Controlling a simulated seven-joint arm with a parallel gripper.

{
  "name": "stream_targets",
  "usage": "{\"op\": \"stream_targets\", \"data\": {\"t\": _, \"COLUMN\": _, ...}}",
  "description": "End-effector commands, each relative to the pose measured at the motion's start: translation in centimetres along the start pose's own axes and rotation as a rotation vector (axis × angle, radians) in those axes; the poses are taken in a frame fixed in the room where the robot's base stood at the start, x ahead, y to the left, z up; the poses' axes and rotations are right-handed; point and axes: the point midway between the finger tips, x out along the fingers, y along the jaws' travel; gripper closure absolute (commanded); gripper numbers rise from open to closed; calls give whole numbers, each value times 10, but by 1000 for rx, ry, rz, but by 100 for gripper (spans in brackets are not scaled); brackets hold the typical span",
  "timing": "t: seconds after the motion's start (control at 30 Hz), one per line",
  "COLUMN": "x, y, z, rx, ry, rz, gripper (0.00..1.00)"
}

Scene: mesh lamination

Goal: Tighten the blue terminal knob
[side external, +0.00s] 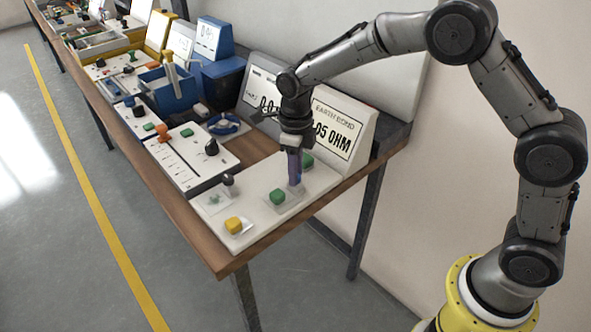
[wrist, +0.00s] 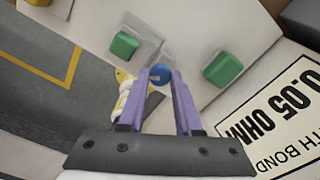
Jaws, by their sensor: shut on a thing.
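The blue terminal knob (wrist: 160,73) shows in the wrist view as a small round blue top between the tips of my gripper's two purple fingers. My gripper (side external: 295,180) points down onto the white panel (side external: 262,232) in the side view, with its fingers shut on the knob. In the side view the fingers hide the knob. The knob stands between two green blocks: one (side external: 278,197) in front and one (side external: 307,160) behind, close to the fingers.
A display reading 0.05 OHM, marked EARTH BOND (side external: 338,130), stands right behind the panel. A yellow block (side external: 234,225) and a black knob (side external: 228,180) are on the panel's near left part. A white slider panel (side external: 188,165) and other devices fill the bench to the left.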

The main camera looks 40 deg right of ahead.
Motion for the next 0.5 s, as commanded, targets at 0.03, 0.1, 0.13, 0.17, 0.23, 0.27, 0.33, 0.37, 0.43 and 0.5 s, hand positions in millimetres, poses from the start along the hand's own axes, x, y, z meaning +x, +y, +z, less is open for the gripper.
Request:
{"op": "stream_targets", "data": {"t": 0.03, "x": -3, "y": -1, "z": 1, "rx": 3, "ry": -6, "rz": -2, "gripper": 100}}
{"op": "stream_targets", "data": {"t": 0.1, "x": -3, "y": -1, "z": 1, "rx": 3, "ry": -6, "rz": -2, "gripper": 100}}
{"op": "stream_targets", "data": {"t": 0.13, "x": -3, "y": -1, "z": 1, "rx": 3, "ry": -6, "rz": -2, "gripper": 100}}
{"op": "stream_targets", "data": {"t": 0.17, "x": -3, "y": -1, "z": 1, "rx": 3, "ry": -6, "rz": -2, "gripper": 62}}
{"op": "stream_targets", "data": {"t": 0.23, "x": -3, "y": -1, "z": 1, "rx": 2, "ry": -6, "rz": -1, "gripper": 49}}
{"op": "stream_targets", "data": {"t": 0.27, "x": -2, "y": -1, "z": 1, "rx": 2, "ry": -5, "rz": -1, "gripper": 44}}
{"op": "stream_targets", "data": {"t": 0.33, "x": -2, "y": 0, "z": 1, "rx": 1, "ry": -4, "rz": -1, "gripper": 37}}
{"op": "stream_targets", "data": {"t": 0.37, "x": -2, "y": 0, "z": 1, "rx": 1, "ry": -4, "rz": -1, "gripper": 37}}
{"op": "stream_targets", "data": {"t": 0.43, "x": -1, "y": 0, "z": 0, "rx": 1, "ry": -3, "rz": 0, "gripper": 37}}
{"op": "stream_targets", "data": {"t": 0.5, "x": -1, "y": 0, "z": 0, "rx": 0, "ry": -2, "rz": 0, "gripper": 37}}
